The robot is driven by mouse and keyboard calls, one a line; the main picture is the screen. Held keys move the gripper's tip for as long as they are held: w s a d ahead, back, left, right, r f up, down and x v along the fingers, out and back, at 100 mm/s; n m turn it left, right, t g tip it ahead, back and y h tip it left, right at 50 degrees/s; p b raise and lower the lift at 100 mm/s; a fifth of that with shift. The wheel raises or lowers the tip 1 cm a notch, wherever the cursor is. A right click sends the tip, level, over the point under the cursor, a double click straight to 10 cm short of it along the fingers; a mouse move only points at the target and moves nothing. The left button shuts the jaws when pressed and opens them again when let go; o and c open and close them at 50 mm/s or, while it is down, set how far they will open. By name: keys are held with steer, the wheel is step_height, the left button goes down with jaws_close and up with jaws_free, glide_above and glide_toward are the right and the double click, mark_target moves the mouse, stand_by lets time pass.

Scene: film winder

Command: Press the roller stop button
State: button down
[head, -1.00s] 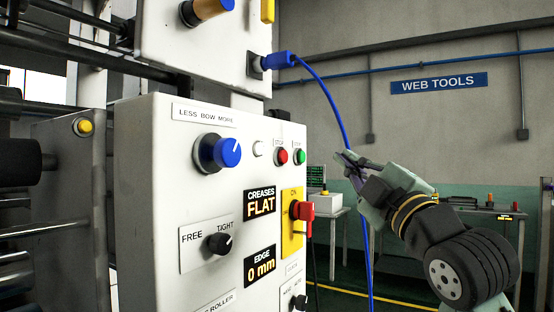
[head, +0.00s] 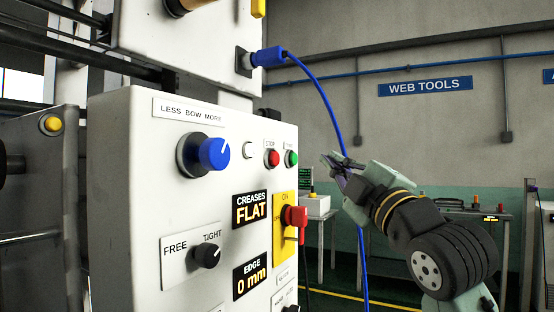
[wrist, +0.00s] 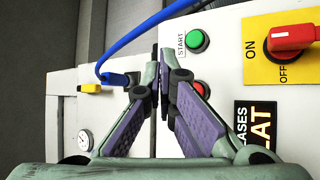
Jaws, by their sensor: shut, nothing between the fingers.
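The red button (head: 272,158) sits on the upper right of the white control panel's front, under a STOP label. It also shows in the wrist view (wrist: 200,88), partly covered by a finger. The green START button (head: 291,158) is just right of it, and is clear in the wrist view (wrist: 196,40). My gripper (head: 334,160) is shut and empty. In the head view it appears right of both buttons, apart from the panel. In the wrist view its fingertips (wrist: 158,53) lie beside the buttons in the picture; the gap in depth is unclear.
The white panel (head: 140,200) also carries a blue bow knob (head: 213,153), a black FREE/TIGHT knob (head: 206,256) and a red ON/OFF switch (head: 295,216). A blue cable (head: 328,105) hangs from the upper box, passing close to my gripper. A yellow button (head: 52,124) is at far left.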

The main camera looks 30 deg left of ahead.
steer(key=a, duration=0.7)
steer(key=shift+w+a, duration=0.1)
steer(key=shift+a, duration=0.15)
stand_by(1.2)
steer(key=shift+a, duration=0.3)
steer(key=shift+a+p, duration=0.3)
steer(key=shift+a, duration=0.2)
stand_by(0.6)
steer(key=shift+d, duration=0.95)
steer(key=d, duration=0.5)
stand_by(0.3)
